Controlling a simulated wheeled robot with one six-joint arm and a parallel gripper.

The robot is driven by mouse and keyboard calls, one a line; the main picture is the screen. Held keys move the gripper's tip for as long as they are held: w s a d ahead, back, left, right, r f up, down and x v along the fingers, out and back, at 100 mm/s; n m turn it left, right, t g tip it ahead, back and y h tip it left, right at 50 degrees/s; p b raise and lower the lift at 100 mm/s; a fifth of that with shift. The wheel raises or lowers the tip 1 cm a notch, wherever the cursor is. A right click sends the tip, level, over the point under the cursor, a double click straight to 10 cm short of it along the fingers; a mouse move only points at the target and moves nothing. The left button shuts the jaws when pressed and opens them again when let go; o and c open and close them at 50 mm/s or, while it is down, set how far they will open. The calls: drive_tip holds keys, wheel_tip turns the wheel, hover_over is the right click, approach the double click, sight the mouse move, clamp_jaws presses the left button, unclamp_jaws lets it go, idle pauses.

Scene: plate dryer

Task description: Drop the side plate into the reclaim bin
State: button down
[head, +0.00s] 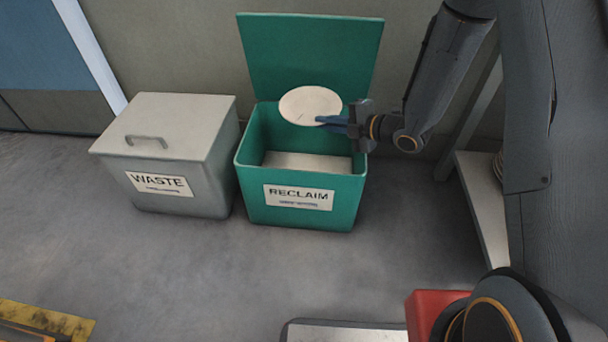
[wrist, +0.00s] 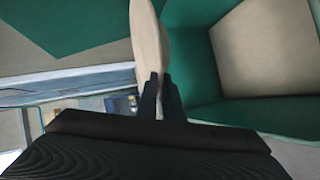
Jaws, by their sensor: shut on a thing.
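The side plate (head: 308,103) is a pale round disc. In the head view it is over the open reclaim bin, near the bin's back side. My gripper (head: 326,121) is shut on the plate's right edge, with its fingers pointing left. In the wrist view the plate (wrist: 148,38) shows nearly edge-on between the two dark fingertips (wrist: 160,88). The reclaim bin (head: 252,186) is green, with its lid (head: 312,52) raised at the back and a RECLAIM label on its front. Its pale inside floor shows and looks empty where visible.
A grey waste bin (head: 196,118) with a closed, handled lid stands just left of the reclaim bin. A wall is close behind both bins. A pale shelf unit (head: 478,200) stands at the right.

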wheel_tip(320, 180, down, 3)
drive_tip(key=shift+f+b, duration=0.2)
drive_tip(key=shift+b, duration=0.9)
drive_tip(key=c, duration=1.8)
unclamp_jaws()
drive_tip(key=shift+s, duration=0.1)
drive_tip(key=p+v, duration=0.2)
drive_tip(key=v, duration=0.5)
drive_tip(key=shift+s+d+r+p, duration=0.1)
drive_tip(key=shift+d+r+p, duration=0.05)
drive_tip(key=shift+d+p, duration=0.2)
drive_tip(key=shift+a, duration=0.1)
